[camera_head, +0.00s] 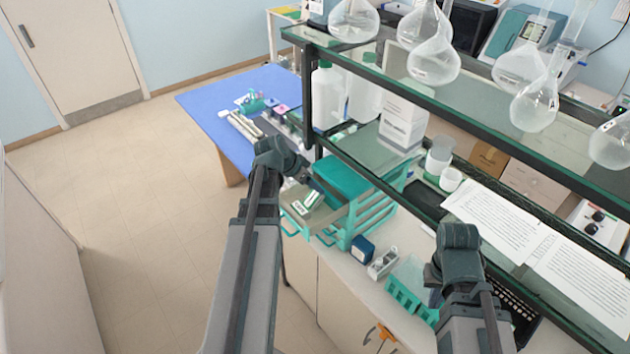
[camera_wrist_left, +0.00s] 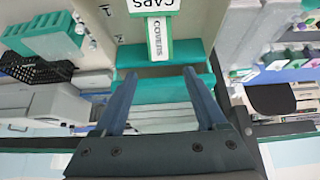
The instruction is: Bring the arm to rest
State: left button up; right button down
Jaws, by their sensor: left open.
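My left arm comes in from the left in the head view and bends over the near edge of the bench. Its gripper (camera_head: 318,190) is small there, beside a teal drawer rack (camera_head: 350,182). In the left wrist view my left gripper (camera_wrist_left: 160,74) has its two fingers apart with nothing between them. Beyond the fingertips is a teal-edged box labelled COVERS (camera_wrist_left: 157,38). A CAPS label (camera_wrist_left: 153,5) is above it. My right arm is folded low at the right in the head view. Its gripper (camera_head: 434,288) is mostly hidden behind its wrist, and its jaws cannot be made out.
A glass shelf (camera_head: 480,130) with flasks above it runs along the bench. A teal tube rack (camera_head: 405,290) and a small blue box (camera_head: 362,249) stand near my right arm. A blue table (camera_head: 205,105) is at the back left. The floor at left is clear.

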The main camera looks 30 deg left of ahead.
pick_arm(q)
jog(key=p+v, duration=0.2)
jog(key=v, duration=0.2)
jog(key=s+d+f+n+g+y, duration=0.1)
jog(key=s+d+f+n+g, duration=0.2)
jog(key=d, duration=0.7)
jog(key=s+d+n+g+y, duration=0.1)
jog(key=s+d+g, duration=0.1)
jog(key=s+d, duration=0.6)
jog(key=s+d+f+m+b, duration=0.1)
jog(key=d+f+b, duration=0.3)
jog(key=f+b, duration=0.3)
jog(key=s+d+f+m+y+b, duration=0.1)
jog(key=d+f+b, duration=0.3)
jog(key=f+b, duration=0.3)
jog(key=s+d+f+m+g+b, duration=0.1)
jog(key=s+d+f+b, duration=0.1)
jog(key=d+f+b, duration=0.3)
notch_tip(320, 180, down, 3)
jog(key=b, duration=0.2)
jog(key=shift+y+b, duration=0.3)
jog(key=shift+y, duration=0.1)
jog(key=shift+d+f, duration=0.1)
